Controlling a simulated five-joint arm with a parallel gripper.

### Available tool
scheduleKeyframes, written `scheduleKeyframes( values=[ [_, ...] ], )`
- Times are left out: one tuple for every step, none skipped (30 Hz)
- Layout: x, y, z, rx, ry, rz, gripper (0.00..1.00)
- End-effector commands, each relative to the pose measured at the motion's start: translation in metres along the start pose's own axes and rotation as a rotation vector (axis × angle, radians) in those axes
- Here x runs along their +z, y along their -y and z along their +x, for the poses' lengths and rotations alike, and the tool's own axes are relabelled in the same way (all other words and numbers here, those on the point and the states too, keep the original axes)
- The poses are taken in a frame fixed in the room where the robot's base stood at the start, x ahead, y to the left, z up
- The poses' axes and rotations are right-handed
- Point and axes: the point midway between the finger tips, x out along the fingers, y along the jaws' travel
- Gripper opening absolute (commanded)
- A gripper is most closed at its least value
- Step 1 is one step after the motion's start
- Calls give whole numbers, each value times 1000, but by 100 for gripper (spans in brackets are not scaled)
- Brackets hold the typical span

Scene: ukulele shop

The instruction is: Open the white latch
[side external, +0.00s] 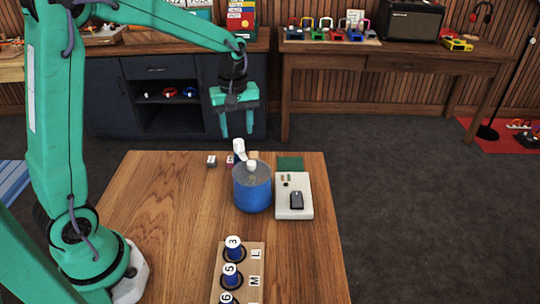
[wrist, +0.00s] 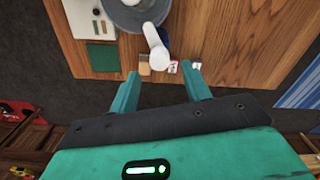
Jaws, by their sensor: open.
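A blue round canister (side external: 252,190) stands on the wooden table. A white lever-like piece (side external: 239,149), which looks like the white latch, tilts up at its rear left rim. In the wrist view the white latch (wrist: 156,44) reaches from the grey canister top (wrist: 132,14) toward my fingers. My gripper (side external: 237,134) is open and empty, pointing down behind and above the latch. In the wrist view my gripper (wrist: 161,75) has its fingertips spread on either side of the latch's near end, with a visible gap. I cannot tell their exact height difference.
Small labelled blocks (side external: 211,161) and a green square (side external: 289,164) lie behind. A wooden rack (side external: 256,266) with numbered blue pegs is in front. The table's left part is clear.

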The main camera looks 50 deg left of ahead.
Motion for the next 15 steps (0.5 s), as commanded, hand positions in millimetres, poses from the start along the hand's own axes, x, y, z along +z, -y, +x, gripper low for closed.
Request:
scheduleKeyframes(
  values=[
    [0,0,7,-2,1,0,48],
    [1,0,11,-3,2,0,48],
    [1,1,16,-3,2,0,48],
    [1,0,20,-2,2,0,48],
    [1,0,23,-2,2,0,48],
    [1,0,27,-2,1,0,48],
    [0,0,29,-1,1,0,48],
    [1,0,32,-1,1,0,48],
    [1,0,35,-2,1,0,48],
    [1,0,37,-2,1,0,48],
    [1,0,38,-1,1,0,48],
    [1,0,39,-1,0,0,48],
    [1,0,40,0,0,0,48],
    [1,0,41,0,0,0,48],
    [1,0,41,0,0,0,48]
  ],
)
